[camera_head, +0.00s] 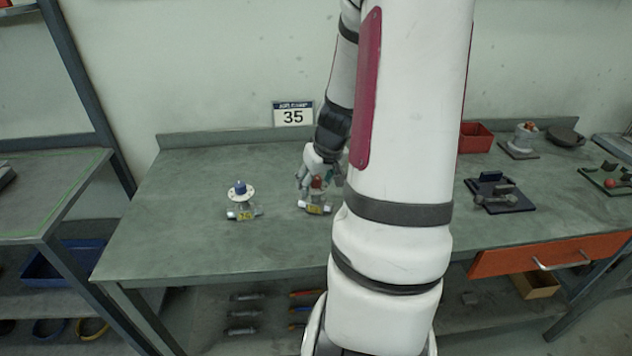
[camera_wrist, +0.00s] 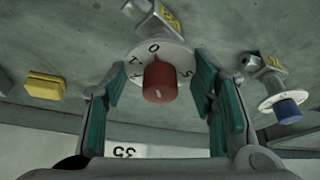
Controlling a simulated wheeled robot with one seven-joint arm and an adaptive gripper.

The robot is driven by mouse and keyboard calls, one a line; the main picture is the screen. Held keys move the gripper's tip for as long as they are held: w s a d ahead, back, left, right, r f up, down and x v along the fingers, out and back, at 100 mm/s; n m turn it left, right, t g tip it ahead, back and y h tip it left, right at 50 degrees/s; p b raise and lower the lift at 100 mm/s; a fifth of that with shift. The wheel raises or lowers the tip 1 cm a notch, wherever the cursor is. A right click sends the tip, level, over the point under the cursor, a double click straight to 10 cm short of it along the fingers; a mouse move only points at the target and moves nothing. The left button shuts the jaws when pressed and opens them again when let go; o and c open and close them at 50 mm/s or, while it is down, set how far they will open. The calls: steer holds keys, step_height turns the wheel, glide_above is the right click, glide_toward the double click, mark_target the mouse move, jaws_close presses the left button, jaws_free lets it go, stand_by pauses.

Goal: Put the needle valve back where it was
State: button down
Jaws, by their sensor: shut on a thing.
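A valve with a red knob (camera_wrist: 160,82) stands on the workbench, its round white dial plate (camera_wrist: 141,55) marked with letters and its grey body carrying a yellow tag. In the head view its body with the tag (camera_head: 314,208) shows below my gripper (camera_head: 318,180). My gripper's teal-padded fingers (camera_wrist: 163,68) are on either side of the dial and knob, shut on this valve; the exact contact is hard to see. A similar valve with a blue knob (camera_head: 239,187) stands apart to its left; it shows at the right of the wrist view (camera_wrist: 287,108).
A yellow block (camera_wrist: 45,86) lies at the left of the wrist view. A red bin (camera_head: 476,137), a dark tray (camera_head: 498,196) with parts and an open orange drawer (camera_head: 545,257) are right of my arm. The bench's left part (camera_head: 180,200) is clear. My arm hides the middle.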

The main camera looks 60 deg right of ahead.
steer(key=shift+f, duration=0.1)
steer(key=c, duration=0.7)
jaws_free()
steer(key=p+v, duration=0.1)
steer(key=v, duration=1.1)
steer(key=w+a+r+n, duration=0.1)
steer(key=w+a+r, duration=0.15)
steer(key=a, duration=0.55)
steer(key=w+a+r+n, duration=0.15)
steer(key=a+r, duration=0.25)
steer(key=a, duration=0.4)
steer(key=s+a+r+n, duration=0.1)
steer(key=s+a, duration=0.2)
steer(key=a, duration=0.2)
steer(key=s+a+r+n+y, duration=0.1)
steer(key=s+a+r, duration=0.1)
steer(key=a, duration=0.3)
steer(key=s+a+r+n+t+y, duration=0.1)
steer(key=s+a, duration=0.3)
steer(key=a, duration=0.2)
steer(key=shift+s+r, duration=0.2)
